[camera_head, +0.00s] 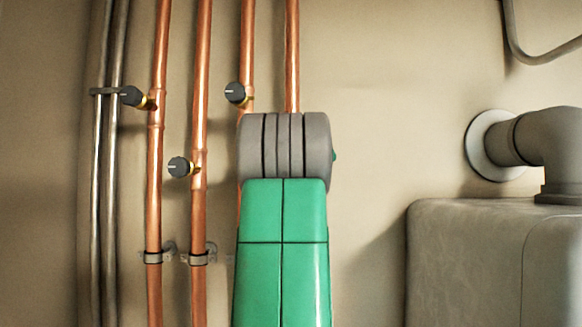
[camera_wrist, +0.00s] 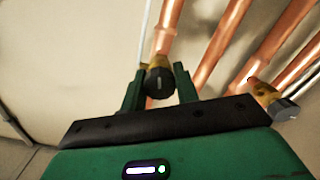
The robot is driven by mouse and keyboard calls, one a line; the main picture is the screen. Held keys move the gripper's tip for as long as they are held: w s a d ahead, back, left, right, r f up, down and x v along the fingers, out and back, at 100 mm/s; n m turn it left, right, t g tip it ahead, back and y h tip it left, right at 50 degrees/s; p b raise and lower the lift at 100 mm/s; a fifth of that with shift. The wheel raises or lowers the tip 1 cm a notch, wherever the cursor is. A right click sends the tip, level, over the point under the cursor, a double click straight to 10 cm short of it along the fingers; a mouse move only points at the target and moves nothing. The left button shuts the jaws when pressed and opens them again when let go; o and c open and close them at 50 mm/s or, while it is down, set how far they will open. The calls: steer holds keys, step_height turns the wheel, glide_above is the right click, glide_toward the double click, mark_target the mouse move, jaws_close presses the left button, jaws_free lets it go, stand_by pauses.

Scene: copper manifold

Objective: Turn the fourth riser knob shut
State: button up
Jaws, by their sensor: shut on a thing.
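The fourth riser (camera_head: 291,60) is the rightmost copper pipe in the head view; my arm hides its lower part and its knob. In the wrist view my gripper (camera_wrist: 159,86) has one green finger on each side of a dark round knob (camera_wrist: 160,84), shut on it. This knob sits on a brass stem (camera_wrist: 158,62) in front of a copper pipe (camera_wrist: 168,25). A pale mark shows on its face, running roughly up and down in the picture; its exact angle is hard to tell.
Other dark knobs stand on the first (camera_head: 131,96), second (camera_head: 180,167) and third (camera_head: 235,93) risers, left of my arm. Another knob (camera_wrist: 284,109) is at the right in the wrist view. A grey tank (camera_head: 470,260) and elbow pipe (camera_head: 550,145) stand right.

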steer(key=m, duration=0.5)
steer(key=shift+m, duration=0.3)
steer(key=m, duration=1)
steer(key=shift+m, duration=0.4)
steer(key=m, duration=0.4)
steer(key=shift+m, duration=0.7)
steer(key=o, duration=1)
steer(key=shift+c, duration=0.2)
steer(key=s+b, duration=0.3)
steer(key=s, duration=0.5)
steer(key=shift+b, duration=0.4)
steer(key=shift+w, duration=0.1)
